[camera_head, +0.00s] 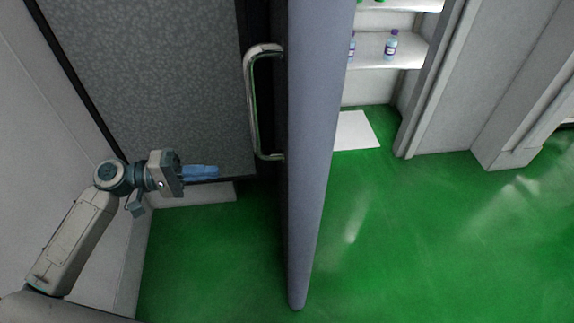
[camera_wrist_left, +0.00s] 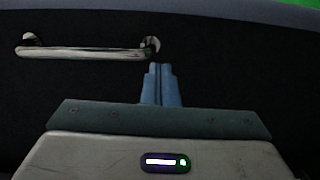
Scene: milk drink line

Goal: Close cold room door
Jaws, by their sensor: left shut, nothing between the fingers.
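The cold room door (camera_head: 318,150) stands open, seen nearly edge-on in the head view, with its dark face to the left. A curved metal handle (camera_head: 253,105) is fixed upright on that face. My left gripper (camera_head: 215,172) is shut and empty, left of the door and its handle, a little below the handle's lower end in the picture. In the left wrist view the shut blue fingers (camera_wrist_left: 161,85) point at the dark door face (camera_wrist_left: 230,80), and the handle (camera_wrist_left: 85,52) lies to their upper left. No contact with the handle shows. My right gripper is not in view.
Right of the door, the doorway shows a white shelf (camera_head: 385,50) with bottles (camera_head: 391,45) and a white slab (camera_head: 356,131) on the floor. A grey speckled panel (camera_head: 150,80) and pale wall stand at left. The green floor (camera_head: 420,230) at right is clear.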

